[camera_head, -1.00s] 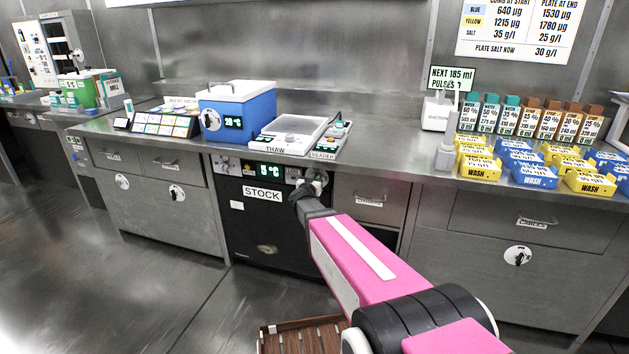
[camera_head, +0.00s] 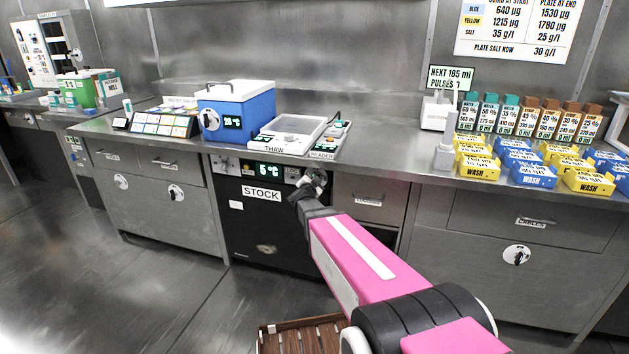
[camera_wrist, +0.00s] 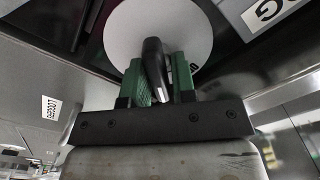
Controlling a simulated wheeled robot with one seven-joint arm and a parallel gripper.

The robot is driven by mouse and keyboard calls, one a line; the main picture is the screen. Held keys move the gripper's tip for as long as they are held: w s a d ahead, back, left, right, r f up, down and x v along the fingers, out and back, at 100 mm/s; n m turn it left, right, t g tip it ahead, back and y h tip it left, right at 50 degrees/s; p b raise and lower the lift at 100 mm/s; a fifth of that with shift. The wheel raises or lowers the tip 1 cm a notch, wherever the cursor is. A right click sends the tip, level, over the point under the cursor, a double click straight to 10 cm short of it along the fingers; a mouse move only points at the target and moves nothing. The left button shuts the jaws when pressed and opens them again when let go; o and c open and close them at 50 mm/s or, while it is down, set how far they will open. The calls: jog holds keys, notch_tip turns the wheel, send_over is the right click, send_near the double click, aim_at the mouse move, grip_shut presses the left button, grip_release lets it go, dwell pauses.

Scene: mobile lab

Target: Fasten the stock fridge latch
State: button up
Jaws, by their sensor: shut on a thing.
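The stock fridge (camera_head: 262,225) is a black-fronted unit under the bench, with a "STOCK" label and a green 5 °C display. Its latch has a pale round plate at the fridge's upper right corner; the plate also shows in the wrist view (camera_wrist: 125,32). A black latch handle (camera_wrist: 154,62) stands out from the plate. My gripper (camera_wrist: 160,80) has green finger pads, one on each side of the handle, and is shut on it. In the head view my gripper (camera_head: 308,190) and arm hide part of the latch. The fridge door looks closed.
The steel bench (camera_head: 385,160) overhangs the fridge. A thaw unit (camera_head: 290,133) and a blue box (camera_head: 237,112) stand above it. Drawers flank the fridge (camera_head: 368,200). A brown slatted crate (camera_head: 300,335) sits low near my arm. The floor at left (camera_head: 110,280) is clear.

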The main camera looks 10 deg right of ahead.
jog(key=m, duration=0.5)
jog(key=shift+s+d+f+m, duration=0.1)
jog(key=shift+f+m, duration=0.1)
jog(key=shift+m, duration=0.1)
jog(key=shift+f+m, duration=0.15)
jog(key=shift+m, duration=1.95)
jog(key=o, duration=0.7)
jog(key=shift+o, duration=0.2)
jog(key=shift+s, duration=0.1)
jog(key=v, duration=1)
jog(key=shift+s, duration=0.3)
jog(key=shift+f, duration=0.1)
